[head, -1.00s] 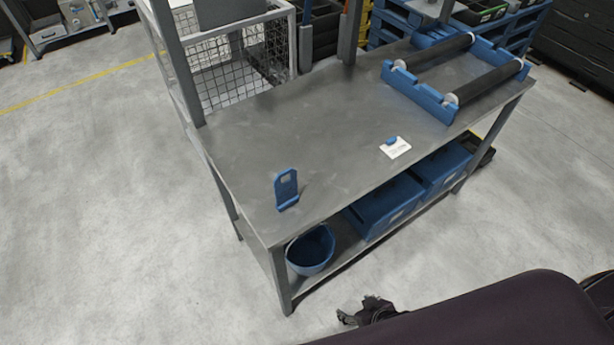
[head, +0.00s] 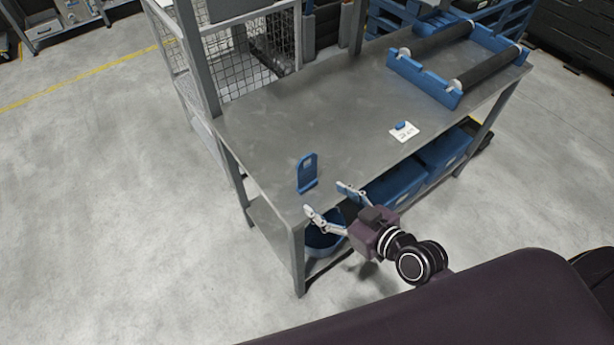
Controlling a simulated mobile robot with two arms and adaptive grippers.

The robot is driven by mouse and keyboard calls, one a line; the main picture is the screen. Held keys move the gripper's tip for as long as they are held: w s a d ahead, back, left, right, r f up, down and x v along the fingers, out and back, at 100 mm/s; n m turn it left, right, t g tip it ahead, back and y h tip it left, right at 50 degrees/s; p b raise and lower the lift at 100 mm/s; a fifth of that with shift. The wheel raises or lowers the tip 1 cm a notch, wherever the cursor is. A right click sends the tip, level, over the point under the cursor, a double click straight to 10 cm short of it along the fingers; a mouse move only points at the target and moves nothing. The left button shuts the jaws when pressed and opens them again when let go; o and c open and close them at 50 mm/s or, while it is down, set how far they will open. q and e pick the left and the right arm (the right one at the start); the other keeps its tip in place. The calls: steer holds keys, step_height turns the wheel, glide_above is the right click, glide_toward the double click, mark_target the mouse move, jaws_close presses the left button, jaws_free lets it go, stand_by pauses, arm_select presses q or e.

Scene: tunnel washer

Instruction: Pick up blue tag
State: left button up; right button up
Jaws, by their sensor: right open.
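An upright blue tag-like plate (head: 308,173) with a slot near its top and a small foot stands on the grey table near its front left corner. A white card (head: 404,134) with dark marks and a small blue piece (head: 401,125) on it lies farther right. The pictures do not settle which is the blue tag. My right gripper (head: 325,198) is open and empty at the table's front edge, its fingers pointing toward the upright plate, apart from it. My left gripper is out of view.
The grey table (head: 262,126) has clear room behind the plate. A blue roller stand (head: 425,77) is at its far right end. A blue bucket (head: 322,243) and blue bins (head: 395,190) sit on the lower shelf. A wire cage (head: 240,60) stands behind.

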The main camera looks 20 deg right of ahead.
mark_target(308, 183)
steer(key=x, duration=0.2)
steer(key=p+x, duration=0.1)
steer(key=x, duration=0.4)
steer(key=shift+w+d+r, duration=0.2)
steer(key=shift+d+r, duration=0.05)
steer(key=shift+r, duration=0.15)
steer(key=shift+w+a+f, duration=0.15)
steer(key=shift+w+f, duration=0.05)
steer(key=shift+w, duration=0.1)
steer(key=c, duration=1.1)
steer(key=shift+r, duration=0.1)
